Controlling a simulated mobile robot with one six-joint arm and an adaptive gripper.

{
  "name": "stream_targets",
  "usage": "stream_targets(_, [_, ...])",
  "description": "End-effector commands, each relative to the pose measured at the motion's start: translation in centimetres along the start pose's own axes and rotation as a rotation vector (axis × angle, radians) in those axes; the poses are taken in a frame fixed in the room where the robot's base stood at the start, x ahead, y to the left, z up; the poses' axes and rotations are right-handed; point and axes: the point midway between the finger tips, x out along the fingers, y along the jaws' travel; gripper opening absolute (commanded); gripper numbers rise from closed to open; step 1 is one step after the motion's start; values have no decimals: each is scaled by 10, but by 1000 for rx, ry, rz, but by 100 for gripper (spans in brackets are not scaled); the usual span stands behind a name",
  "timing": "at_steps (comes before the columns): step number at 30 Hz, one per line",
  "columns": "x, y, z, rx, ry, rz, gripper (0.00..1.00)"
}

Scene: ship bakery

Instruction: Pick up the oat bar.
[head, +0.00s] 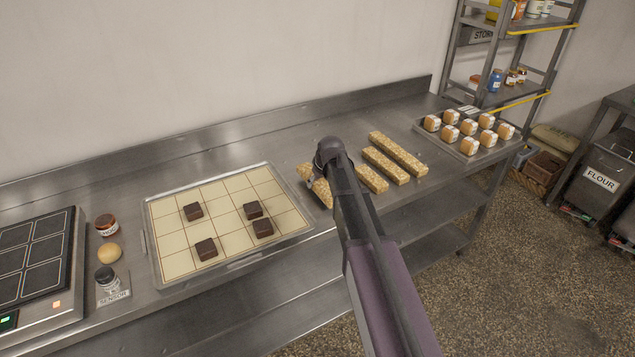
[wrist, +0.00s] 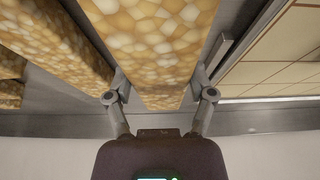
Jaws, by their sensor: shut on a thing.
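Several long, pale golden oat bars lie side by side on the steel counter in the head view. The leftmost oat bar (head: 316,186) is partly hidden by my arm. My gripper (wrist: 162,88) is over this bar, with one finger on each long side of it in the wrist view. It is shut on that oat bar (wrist: 155,45). In the head view my arm hides most of the gripper. I cannot tell whether the bar is clear of the counter. Another oat bar (wrist: 50,50) lies to the left in the wrist view.
A gridded tray (head: 185,247) with several dark brown squares sits left of the held bar, close to my gripper. A tray (head: 466,151) of small buns stands to the right. A hot plate (head: 36,257) and jars are at the far left. A shelf (head: 500,65) stands at the back right.

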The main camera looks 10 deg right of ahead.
Motion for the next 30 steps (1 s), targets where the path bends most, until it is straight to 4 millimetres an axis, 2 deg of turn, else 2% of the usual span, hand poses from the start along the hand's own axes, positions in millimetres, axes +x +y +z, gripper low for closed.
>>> stream_targets(3, [-16,0,-7,0,0,0,12])
stream_targets(6, [-22,-16,16,-2,0,-1,12])
stream_targets(18, [-57,-69,79,-3,0,0,12])
stream_targets(24, [-68,-86,99,-1,0,0,12])
stream_targets(30, [-73,-94,108,-2,0,0,12])
